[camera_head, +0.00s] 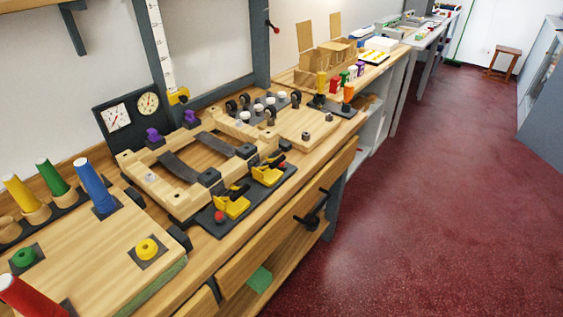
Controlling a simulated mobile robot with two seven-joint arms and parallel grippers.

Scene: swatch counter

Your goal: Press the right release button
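On the bench stands a light wooden frame fixture (165,193) with two dark straps across it. At its front, a dark plate (213,228) carries two yellow clamps with black levers, a nearer left one (232,207) and a farther right one (268,176). A red round button (219,217) sits beside the nearer left clamp. A small red spot (283,157) shows behind the farther right clamp, mostly hidden by the black lever; I cannot tell whether it is a button. Neither of my grippers is in view.
A wooden board (95,250) with colored pegs and rings lies at the lower left. Two dial gauges (130,114) stand behind the fixture. Another board (310,128) with black and grey parts lies to its right. Drawer handles (313,217) stick out from the bench front.

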